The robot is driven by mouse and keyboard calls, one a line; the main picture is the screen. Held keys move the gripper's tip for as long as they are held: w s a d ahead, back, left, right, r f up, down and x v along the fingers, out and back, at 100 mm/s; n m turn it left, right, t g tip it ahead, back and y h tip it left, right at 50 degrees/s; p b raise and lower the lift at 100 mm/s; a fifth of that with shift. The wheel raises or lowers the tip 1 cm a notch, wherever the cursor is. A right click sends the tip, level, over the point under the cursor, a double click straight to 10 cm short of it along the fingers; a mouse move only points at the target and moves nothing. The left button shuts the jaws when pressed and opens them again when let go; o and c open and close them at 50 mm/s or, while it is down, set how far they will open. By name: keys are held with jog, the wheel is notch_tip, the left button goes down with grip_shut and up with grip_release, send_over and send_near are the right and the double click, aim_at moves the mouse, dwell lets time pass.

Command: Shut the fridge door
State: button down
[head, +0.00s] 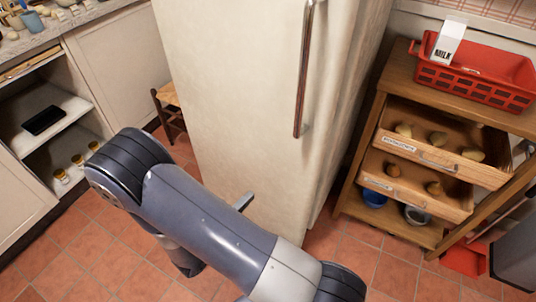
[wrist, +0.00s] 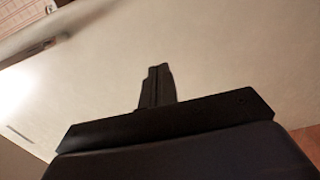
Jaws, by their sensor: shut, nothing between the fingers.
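The cream fridge door (head: 240,90) fills the middle of the head view, with a long brown and metal handle (head: 302,75) near its right edge. The fridge's side shows to the right of that edge; I cannot tell whether a narrow gap stands between door and body. My gripper shows partly past my arm, low in front of the door (head: 243,201). In the wrist view my gripper (wrist: 157,70) has its fingers together and empty, facing the pale door surface (wrist: 220,55). I cannot tell whether the fingertips touch it.
A wooden shelf unit (head: 390,95) stands right of the fridge, with a red crate (head: 475,85), a milk carton (head: 449,40) and drawers of potatoes. A counter (head: 60,25) with open shelves is at left. A stool (head: 163,95) stands beside the fridge. Tiled floor (head: 85,250) lies clear in front.

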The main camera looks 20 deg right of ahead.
aim_at(280, 163)
jog(key=p+x, duration=0.1)
jog(key=x, duration=1.2)
jog(key=shift+w+d, duration=0.1)
jog(key=shift+w, duration=0.05)
jog(key=shift+d, duration=0.1)
